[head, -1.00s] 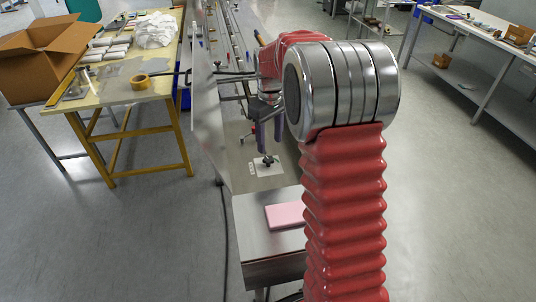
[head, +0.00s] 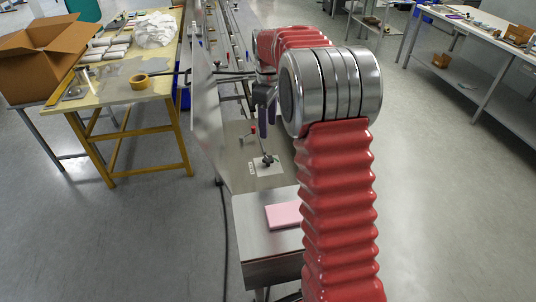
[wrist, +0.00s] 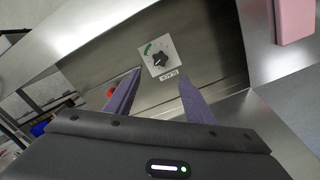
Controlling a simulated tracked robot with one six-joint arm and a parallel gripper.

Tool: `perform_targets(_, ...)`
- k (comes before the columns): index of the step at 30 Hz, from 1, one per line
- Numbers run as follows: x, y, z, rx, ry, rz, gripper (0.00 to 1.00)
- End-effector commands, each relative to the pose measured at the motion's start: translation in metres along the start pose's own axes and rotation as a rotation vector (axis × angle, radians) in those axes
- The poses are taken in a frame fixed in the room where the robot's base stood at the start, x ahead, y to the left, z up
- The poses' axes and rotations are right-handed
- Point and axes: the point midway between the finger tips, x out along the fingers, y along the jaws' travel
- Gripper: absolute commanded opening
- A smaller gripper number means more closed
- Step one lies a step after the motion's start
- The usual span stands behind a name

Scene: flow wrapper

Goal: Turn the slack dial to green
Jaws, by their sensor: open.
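The slack dial (wrist: 159,60) is a black lobed knob on a white square plate, with a green arc (wrist: 148,48) at its upper left and a label below. Where its pointer stands is too small to tell. In the head view the dial (head: 267,161) sits on the machine's metal panel, uncovered. My gripper (wrist: 160,77) is open and empty, its two purple fingers apart. In the wrist view the dial lies just beyond and between the fingertips, not touched. In the head view my gripper (head: 267,113) is above and beyond the dial, partly hidden by my arm.
A red-knobbed lever (head: 252,131) stands on the panel near the dial, its red knob (wrist: 111,92) beside the left finger. A pink block (head: 284,215) lies on the machine's near metal surface. A yellow table (head: 120,93) stands left; open floor lies right.

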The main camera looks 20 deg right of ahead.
Motion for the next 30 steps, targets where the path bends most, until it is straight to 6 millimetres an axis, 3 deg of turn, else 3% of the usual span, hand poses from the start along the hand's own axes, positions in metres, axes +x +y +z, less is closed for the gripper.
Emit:
perform_targets(8, 0.02, 0.0, 0.0, 0.001, -0.001, -0.002, 0.49)
perform_targets(30, 0.128, 0.0, 0.0, 0.001, -0.001, -0.001, 0.49)
